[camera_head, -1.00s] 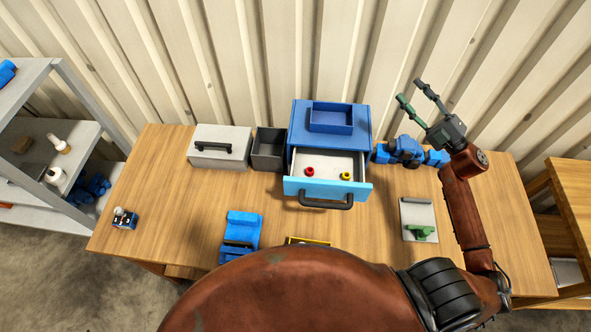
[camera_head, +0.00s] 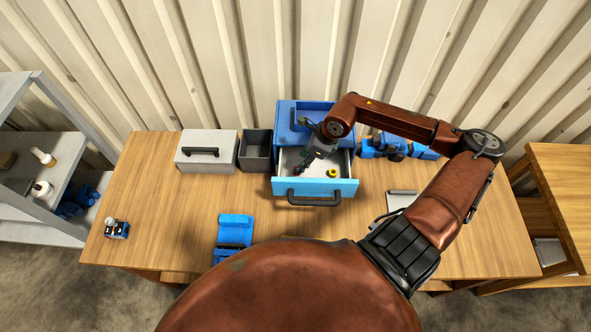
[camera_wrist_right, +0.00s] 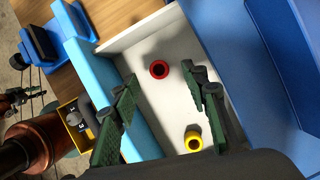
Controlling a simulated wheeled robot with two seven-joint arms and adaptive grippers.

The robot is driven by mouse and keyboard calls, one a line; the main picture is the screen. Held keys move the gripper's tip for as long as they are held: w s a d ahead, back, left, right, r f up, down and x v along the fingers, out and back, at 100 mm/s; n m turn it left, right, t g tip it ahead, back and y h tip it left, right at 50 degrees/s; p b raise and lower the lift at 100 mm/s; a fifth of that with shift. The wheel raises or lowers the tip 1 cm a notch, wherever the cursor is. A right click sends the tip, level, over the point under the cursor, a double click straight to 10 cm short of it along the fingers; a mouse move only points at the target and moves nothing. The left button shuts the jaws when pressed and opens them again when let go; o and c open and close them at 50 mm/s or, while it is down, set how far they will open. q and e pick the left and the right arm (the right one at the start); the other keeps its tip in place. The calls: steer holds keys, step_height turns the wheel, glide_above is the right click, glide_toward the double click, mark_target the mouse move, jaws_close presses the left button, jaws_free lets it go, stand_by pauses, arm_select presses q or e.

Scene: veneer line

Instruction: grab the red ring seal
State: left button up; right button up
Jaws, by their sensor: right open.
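The red ring seal (camera_wrist_right: 159,69) lies on the white floor of the open drawer (camera_head: 343,172), seen in the right wrist view. In the head view my right gripper hides it. A yellow ring (camera_wrist_right: 193,141) lies in the same drawer and also shows in the head view (camera_head: 333,173). My right gripper (camera_head: 303,164) points down over the drawer. Its green fingers (camera_wrist_right: 160,88) are open and empty in the right wrist view, with the red ring seal between and just beyond their tips, apart from them.
The blue drawer cabinet (camera_head: 285,118) carries a blue open box (camera_head: 309,114). A grey lidded box (camera_head: 206,158) and a dark open bin (camera_head: 254,151) stand to its left. A blue part (camera_head: 235,232) lies in front.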

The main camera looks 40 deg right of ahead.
steer(key=x, duration=0.1)
steer(key=p+x, duration=0.1)
steer(key=x, duration=0.1)
steer(key=p+x, duration=0.1)
steer(key=shift+s+f, duration=0.3)
steer(key=shift+w+f, duration=0.1)
steer(key=shift+f, duration=0.3)
steer(key=c, duration=1)
steer(key=shift+r, duration=0.1)
